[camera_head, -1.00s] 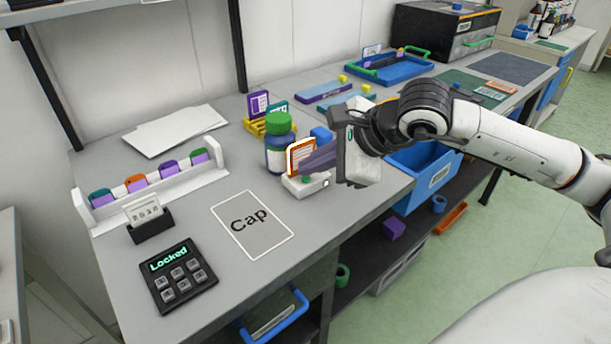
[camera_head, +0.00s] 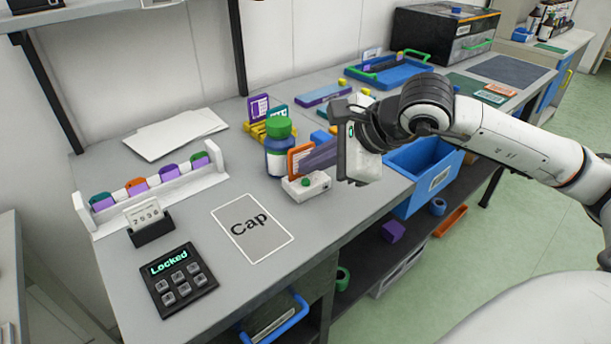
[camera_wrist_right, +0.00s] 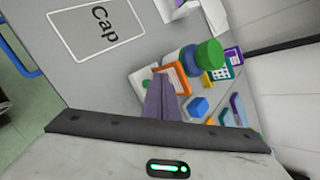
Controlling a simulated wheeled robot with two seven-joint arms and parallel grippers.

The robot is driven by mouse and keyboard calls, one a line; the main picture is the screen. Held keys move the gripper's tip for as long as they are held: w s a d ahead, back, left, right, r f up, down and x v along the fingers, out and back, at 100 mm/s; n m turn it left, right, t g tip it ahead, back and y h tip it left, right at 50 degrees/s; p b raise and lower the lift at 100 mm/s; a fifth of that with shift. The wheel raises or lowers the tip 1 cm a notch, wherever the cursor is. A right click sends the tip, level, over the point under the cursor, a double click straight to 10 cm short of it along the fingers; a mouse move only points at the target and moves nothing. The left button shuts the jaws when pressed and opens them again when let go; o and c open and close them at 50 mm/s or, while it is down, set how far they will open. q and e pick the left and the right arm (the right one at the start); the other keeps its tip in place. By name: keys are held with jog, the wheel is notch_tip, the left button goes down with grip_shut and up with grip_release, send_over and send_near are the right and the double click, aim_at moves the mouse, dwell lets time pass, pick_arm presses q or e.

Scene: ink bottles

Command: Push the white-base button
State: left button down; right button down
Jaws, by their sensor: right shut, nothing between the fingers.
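The white-base button is a small white box (camera_head: 307,189) with a green button (camera_head: 305,181) on top, near the front edge of the grey table. My right gripper (camera_head: 312,158) is shut and empty. Its purple-grey fingers point left and down, just above and behind the button, and look apart from it. In the right wrist view the shut fingers (camera_wrist_right: 158,98) hide most of the white box; a pale corner (camera_wrist_right: 147,74) shows beside them. My left gripper is not in view.
An orange-framed card (camera_head: 299,158) stands behind the button, beside a blue bottle (camera_head: 280,160) with a green cap. A "Cap" mat (camera_head: 250,236) and a keypad (camera_head: 178,282) reading "Locked" lie to the left. A blue bin (camera_head: 425,190) hangs at the right edge.

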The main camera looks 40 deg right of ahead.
aim_at(312, 187)
jog(key=shift+r, duration=0.15)
notch_tip(312, 187, up, 6)
jog(key=p, duration=0.4)
dwell(0.3)
